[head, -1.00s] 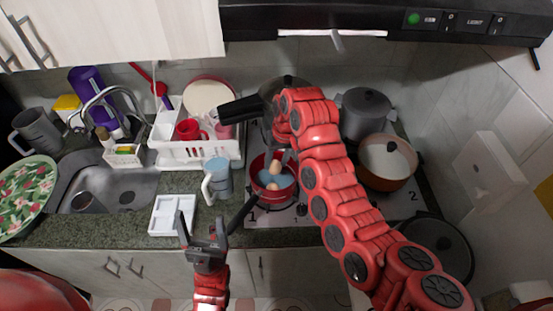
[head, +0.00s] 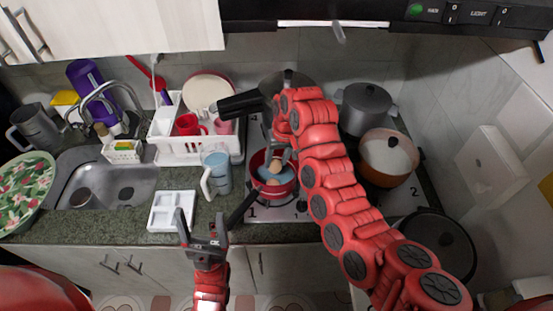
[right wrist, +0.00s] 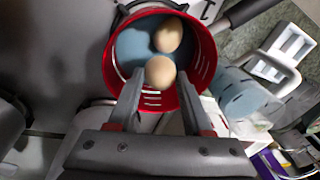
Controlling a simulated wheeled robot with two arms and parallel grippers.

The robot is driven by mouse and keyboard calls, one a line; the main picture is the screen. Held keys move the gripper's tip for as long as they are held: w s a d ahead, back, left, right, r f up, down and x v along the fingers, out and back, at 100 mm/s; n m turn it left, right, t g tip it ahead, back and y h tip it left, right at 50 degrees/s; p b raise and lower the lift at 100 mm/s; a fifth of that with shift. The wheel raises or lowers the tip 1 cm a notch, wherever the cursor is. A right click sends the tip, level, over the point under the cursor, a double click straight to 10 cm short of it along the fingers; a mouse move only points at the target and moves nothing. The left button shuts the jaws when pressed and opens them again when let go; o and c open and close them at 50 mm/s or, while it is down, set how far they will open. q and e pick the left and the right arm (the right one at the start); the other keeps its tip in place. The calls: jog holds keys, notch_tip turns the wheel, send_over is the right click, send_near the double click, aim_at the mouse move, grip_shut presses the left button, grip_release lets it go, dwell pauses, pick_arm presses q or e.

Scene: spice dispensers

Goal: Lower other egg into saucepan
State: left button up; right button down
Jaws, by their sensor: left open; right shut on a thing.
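The red saucepan (head: 287,190) with blue water stands on the stove, its dark handle toward the lower left. The right wrist view looks into the saucepan (right wrist: 205,50). There, my right gripper (right wrist: 160,78) is shut on a tan egg (right wrist: 160,71), which is within the saucepan's rim. The other egg (right wrist: 168,36) lies in the water close beside it. Whether the held egg touches the bottom cannot be told. In the head view my right gripper (head: 280,155) comes down over the saucepan, partly hiding it. My left gripper (head: 204,228) is open and empty in front of the counter.
A white dish rack (head: 200,152) stands behind. A covered orange pot (head: 388,180) and a grey pot (head: 366,112) stand to the right, beyond my right arm.

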jog(key=shift+f+b, duration=0.7)
jog(key=shift+f, duration=0.6)
dwell(0.4)
jog(key=shift+c, duration=1.2)
grip_release()
notch_tip(320, 180, up, 12)
jog(key=d, duration=0.2)
jog(key=shift+s+b, duration=0.3)
jog(key=shift+b, duration=0.05)
jog(key=shift+s+f, duration=0.1)
